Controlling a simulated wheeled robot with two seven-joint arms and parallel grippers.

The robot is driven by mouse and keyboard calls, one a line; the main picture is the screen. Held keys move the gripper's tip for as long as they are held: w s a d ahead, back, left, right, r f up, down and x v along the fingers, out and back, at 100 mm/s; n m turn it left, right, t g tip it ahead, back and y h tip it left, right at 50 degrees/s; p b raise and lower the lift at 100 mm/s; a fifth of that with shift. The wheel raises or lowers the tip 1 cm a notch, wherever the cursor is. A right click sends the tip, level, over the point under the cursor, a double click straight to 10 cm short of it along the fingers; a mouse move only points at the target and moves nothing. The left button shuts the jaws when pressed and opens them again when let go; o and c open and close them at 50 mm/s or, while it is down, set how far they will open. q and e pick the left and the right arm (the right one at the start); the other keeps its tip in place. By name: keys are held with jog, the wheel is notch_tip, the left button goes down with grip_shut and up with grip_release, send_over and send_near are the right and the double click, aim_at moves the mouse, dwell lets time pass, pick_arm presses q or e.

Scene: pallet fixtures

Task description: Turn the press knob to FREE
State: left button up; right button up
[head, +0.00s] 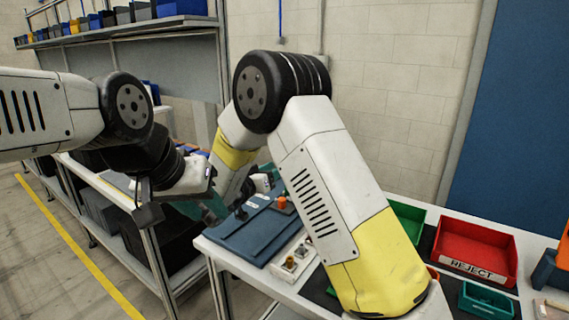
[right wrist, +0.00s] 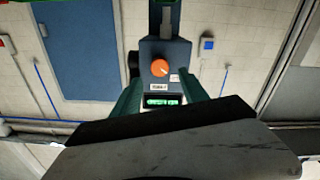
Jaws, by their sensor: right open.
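In the right wrist view an orange knob (right wrist: 160,68) sits on a blue-grey press panel (right wrist: 178,52). A small white label (right wrist: 158,86) and a lit green display (right wrist: 162,102) are below it; their text is too small to read. My right gripper (right wrist: 160,88) is open, its teal fingers apart on either side of the panel's lower part, not closed on the knob. In the head view a small orange knob (head: 282,203) shows beside my right arm, which hides the right fingers. My left gripper (head: 216,208) is left of the blue board; its opening is unclear.
A blue board (head: 250,238) lies on the bench, with a pale block with buttons (head: 291,266) in front. A red REJECT bin (head: 474,248), a green bin (head: 408,220) and a small green tray (head: 486,300) stand right. Shelving (head: 120,30) lines the left wall.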

jog(key=shift+x, duration=2.4)
jog(key=shift+c, duration=0.4)
grip_shut()
